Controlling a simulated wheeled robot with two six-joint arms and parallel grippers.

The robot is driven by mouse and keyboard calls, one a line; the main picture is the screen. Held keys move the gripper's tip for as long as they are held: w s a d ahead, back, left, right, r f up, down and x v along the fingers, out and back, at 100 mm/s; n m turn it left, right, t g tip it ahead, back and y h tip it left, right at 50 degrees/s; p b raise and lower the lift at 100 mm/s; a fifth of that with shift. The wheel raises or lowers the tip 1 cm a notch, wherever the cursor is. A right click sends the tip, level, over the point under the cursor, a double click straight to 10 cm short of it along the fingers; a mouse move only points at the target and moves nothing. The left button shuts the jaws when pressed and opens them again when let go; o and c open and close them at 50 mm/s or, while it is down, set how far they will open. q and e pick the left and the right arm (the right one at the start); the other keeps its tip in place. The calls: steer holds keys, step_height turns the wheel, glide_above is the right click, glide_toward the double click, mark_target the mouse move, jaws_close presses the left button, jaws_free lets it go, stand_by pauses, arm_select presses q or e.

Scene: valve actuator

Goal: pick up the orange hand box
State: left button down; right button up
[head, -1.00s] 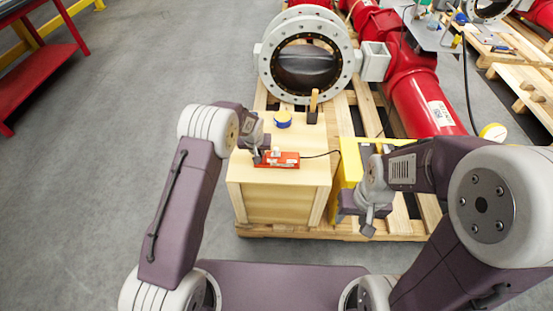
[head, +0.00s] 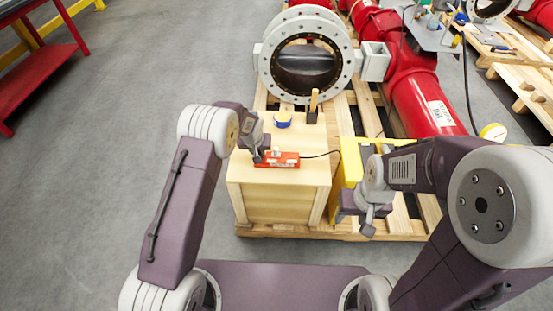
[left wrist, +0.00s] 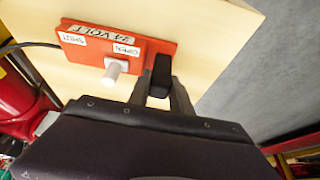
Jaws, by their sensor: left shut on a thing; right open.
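The orange hand box (head: 285,160) lies on top of a pale wooden crate (head: 285,205). In the left wrist view the orange hand box (left wrist: 105,45) shows labels "24 VOLT", "OPEN" and "SHUT" and a white knob (left wrist: 116,68). A dark cable leaves its far end. My left gripper (head: 261,156) is shut on the box's near end; its dark fingers also show in the left wrist view (left wrist: 160,80). The box appears to rest on the crate top. My right gripper (head: 370,222) is open and empty, right of the crate beside a yellow stand.
A large flanged valve (head: 307,58) and red pipe (head: 425,100) sit behind on pallets. The yellow stand (head: 349,165) is right of the crate.

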arm_select(q)
step_height(320, 180, up, 10)
step_height(320, 180, down, 7)
steer(key=shift+f, duration=0.1)
stand_by(0.5)
steer(key=shift+f, duration=0.1)
steer(key=shift+f, duration=0.9)
steer(key=shift+f, duration=0.4)
steer(key=shift+f, duration=0.1)
stand_by(0.5)
